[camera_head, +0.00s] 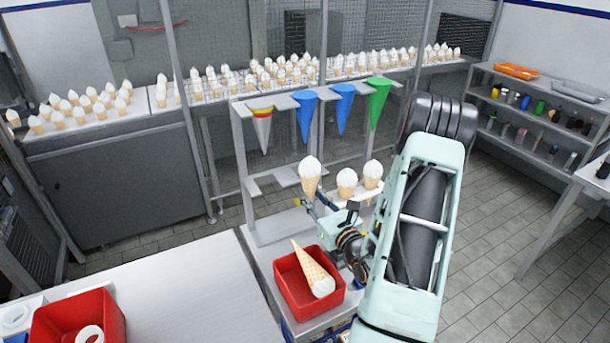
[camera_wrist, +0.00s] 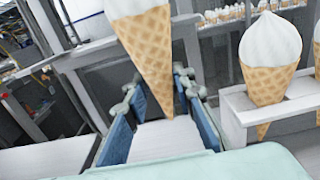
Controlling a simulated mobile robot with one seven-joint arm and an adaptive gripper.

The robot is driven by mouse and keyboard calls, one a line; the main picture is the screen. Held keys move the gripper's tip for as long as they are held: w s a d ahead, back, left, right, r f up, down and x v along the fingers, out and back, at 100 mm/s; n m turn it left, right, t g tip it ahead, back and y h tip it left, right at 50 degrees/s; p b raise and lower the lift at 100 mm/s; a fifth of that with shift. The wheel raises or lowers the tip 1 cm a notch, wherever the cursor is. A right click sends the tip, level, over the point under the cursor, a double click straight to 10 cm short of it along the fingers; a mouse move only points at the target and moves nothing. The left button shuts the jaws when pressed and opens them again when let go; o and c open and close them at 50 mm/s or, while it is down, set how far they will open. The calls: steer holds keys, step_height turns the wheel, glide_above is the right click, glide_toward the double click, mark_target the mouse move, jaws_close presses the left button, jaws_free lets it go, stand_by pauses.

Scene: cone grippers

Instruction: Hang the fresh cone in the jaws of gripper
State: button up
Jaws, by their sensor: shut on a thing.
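A waffle cone with a white top (camera_head: 309,172) stands upright, tip down, at my gripper (camera_head: 322,206) in the head view. In the wrist view this cone (camera_wrist: 150,55) is large, with its tip low between the blue finger pads of my gripper (camera_wrist: 160,120). My gripper is shut on this cone; the exact contact is hard to see. Two similar cones, one (camera_head: 346,180) left of the other (camera_head: 372,172), sit upright in a low white holder just right of it. The nearer one also shows in the wrist view (camera_wrist: 270,60).
A white rack (camera_head: 245,170) carries a striped cone (camera_head: 262,130), two blue cones (camera_head: 305,115) and a green cone (camera_head: 378,100) on its upper bar. A red bin (camera_head: 290,292) below holds a large waffle cone (camera_head: 312,268). Many cones stand on the back counter.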

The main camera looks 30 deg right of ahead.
steer(key=shift+s+a, duration=0.15)
steer(key=shift+s, duration=2.75)
steer(key=shift+s, duration=0.1)
